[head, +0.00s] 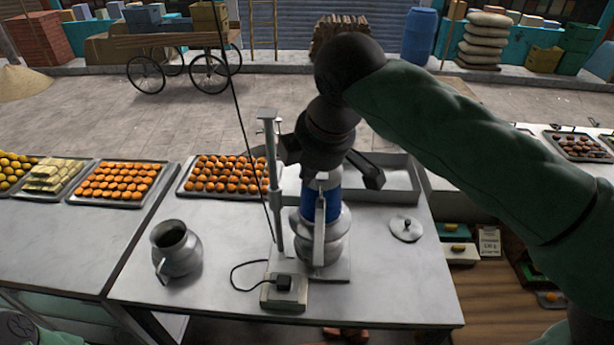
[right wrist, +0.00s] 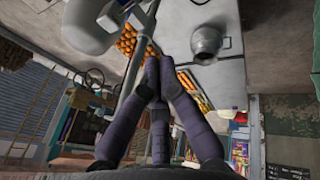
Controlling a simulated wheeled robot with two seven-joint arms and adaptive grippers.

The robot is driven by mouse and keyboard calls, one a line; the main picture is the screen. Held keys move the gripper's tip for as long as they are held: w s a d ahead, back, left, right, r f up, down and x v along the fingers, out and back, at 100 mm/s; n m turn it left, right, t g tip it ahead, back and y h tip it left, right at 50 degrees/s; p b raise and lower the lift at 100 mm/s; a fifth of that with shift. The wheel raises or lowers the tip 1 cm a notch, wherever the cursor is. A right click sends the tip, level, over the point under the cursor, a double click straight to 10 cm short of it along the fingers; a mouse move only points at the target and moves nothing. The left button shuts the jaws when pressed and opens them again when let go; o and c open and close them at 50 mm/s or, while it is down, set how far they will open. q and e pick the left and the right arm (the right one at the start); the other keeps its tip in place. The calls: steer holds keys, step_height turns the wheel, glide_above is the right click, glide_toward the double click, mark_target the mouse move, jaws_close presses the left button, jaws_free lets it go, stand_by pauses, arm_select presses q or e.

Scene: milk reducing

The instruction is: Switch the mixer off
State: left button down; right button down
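The mixer (head: 321,235) stands on the metal table, with a blue band on its rounded metal body and an upright pole beside it. A pale switch box (head: 284,292) with a black plug or knob sits at its foot, and a black cable leads to it. The switch setting is too small to tell.
A metal jug (head: 176,250) stands left of the mixer. A lid (head: 406,229) lies to the right. Trays of orange sweets (head: 116,183) line the back, and an empty metal tray (head: 395,182) is behind the mixer. The table's front left is clear.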

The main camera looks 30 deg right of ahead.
steer(key=v, duration=0.4)
steer(key=shift+s+a+r, duration=0.15)
steer(key=shift+s, duration=0.4)
steer(key=shift+s+a, duration=0.1)
